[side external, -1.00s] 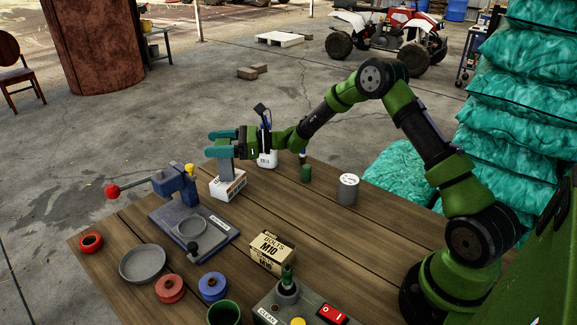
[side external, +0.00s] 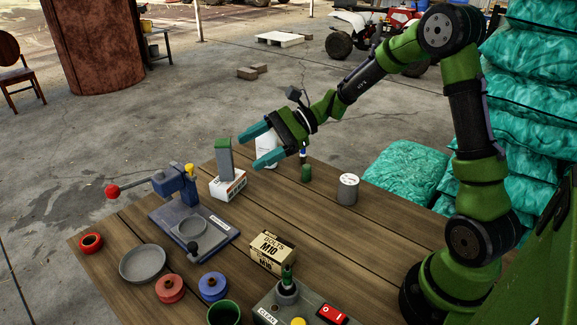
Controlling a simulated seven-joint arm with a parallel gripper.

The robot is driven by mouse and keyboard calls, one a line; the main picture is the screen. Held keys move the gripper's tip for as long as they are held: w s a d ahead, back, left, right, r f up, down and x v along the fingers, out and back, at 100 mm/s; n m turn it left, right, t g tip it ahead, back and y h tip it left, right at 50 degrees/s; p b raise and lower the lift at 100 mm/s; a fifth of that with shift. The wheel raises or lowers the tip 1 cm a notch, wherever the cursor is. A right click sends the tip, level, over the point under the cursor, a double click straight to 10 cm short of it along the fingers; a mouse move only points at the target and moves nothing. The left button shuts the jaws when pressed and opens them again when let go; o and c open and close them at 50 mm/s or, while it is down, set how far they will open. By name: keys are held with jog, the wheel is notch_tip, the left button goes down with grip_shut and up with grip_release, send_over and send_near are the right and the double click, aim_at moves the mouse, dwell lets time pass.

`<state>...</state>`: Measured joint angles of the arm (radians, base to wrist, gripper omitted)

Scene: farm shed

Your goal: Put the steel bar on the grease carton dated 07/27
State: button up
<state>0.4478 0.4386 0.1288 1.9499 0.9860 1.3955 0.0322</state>
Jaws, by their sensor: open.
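The steel bar (side external: 225,162), a grey upright block with a green top, stands on a small white carton (side external: 229,188) with red and dark print near the far edge of the table. The print is too small to read, so I cannot tell its date. My gripper (side external: 256,149) is open and empty, to the right of the bar and apart from it. Its two teal fingers point left toward the bar.
A blue press (side external: 180,190) stands left of the carton. A bolts box (side external: 272,251), a grey can (side external: 348,189), a green bottle (side external: 306,173) and a white bottle (side external: 265,150) stand on the wooden table (side external: 330,235). The front left holds a grey dish (side external: 143,263) and spools.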

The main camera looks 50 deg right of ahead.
jog(key=s+r+n+h, duration=0.3)
jog(key=s+n+h, duration=0.2)
jog(key=s, duration=0.6)
jog(key=s+r+n+h, duration=0.3)
jog(key=s+n+h, duration=0.2)
jog(key=s+n, duration=0.5)
jog(key=shift+s+d+r+t, duration=0.2)
jog(key=shift+s+d+t, duration=0.05)
jog(key=shift+s+t, duration=0.15)
